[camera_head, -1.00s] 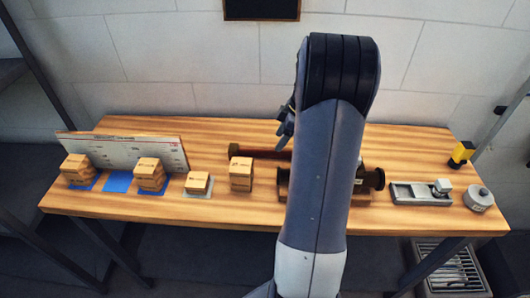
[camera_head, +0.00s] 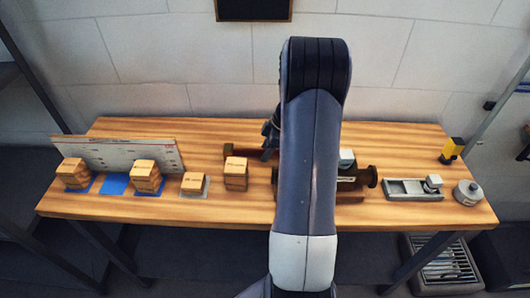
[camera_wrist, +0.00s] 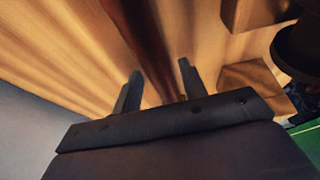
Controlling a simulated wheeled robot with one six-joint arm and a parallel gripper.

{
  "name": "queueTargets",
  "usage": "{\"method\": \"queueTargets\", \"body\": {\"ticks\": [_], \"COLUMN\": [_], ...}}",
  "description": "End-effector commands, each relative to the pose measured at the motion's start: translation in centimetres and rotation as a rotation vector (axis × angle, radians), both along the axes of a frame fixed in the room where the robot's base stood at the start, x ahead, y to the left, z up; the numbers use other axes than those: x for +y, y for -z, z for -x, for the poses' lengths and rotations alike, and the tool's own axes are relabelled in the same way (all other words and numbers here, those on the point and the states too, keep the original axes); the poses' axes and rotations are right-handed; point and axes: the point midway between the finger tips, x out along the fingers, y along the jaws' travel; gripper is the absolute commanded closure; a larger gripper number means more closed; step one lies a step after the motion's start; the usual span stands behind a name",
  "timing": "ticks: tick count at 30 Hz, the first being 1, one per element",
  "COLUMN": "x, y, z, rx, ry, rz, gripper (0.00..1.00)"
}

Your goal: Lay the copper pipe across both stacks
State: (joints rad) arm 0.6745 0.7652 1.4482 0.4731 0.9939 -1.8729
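The copper pipe (camera_head: 240,154) is a dark reddish-brown rod lying on the table behind the wooden blocks. Its right part is hidden by my arm. One block stack (camera_head: 75,173) stands on a blue pad at the left, and another stack (camera_head: 146,176) on a blue pad to its right. A further stack (camera_head: 236,174) stands on bare wood in front of the pipe. My gripper (camera_head: 268,150) is at the pipe, its tips small and unclear there. In the wrist view its fingers (camera_wrist: 158,80) are apart, with the pipe (camera_wrist: 143,35) running between and beyond them; contact cannot be told.
An empty blue pad (camera_head: 115,184) lies between the left stacks, before a leaning printed board (camera_head: 120,154). A low block (camera_head: 195,184) sits on a pale pad. A grey tray (camera_head: 413,195) and round canister (camera_head: 468,193) are farther right.

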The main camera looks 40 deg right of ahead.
Motion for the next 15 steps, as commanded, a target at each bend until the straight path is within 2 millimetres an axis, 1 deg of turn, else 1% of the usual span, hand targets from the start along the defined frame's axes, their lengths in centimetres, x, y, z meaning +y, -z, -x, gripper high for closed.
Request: {"method": "queueTargets", "body": {"ticks": [1,12,14,15], "x": [-0.01,-0.01,0.0,0.0], "y": [-0.02,-0.03,-0.03,-0.03], "z": [0.0,0.01,0.01,0.01], "rx": [0.0,0.0,0.0,0.0], "ry": [0.0,0.0,0.0,0.0], "rz": [0.0,0.0,0.0,0.0], "gripper": [0.64,0.94,0.99,1.0]}}
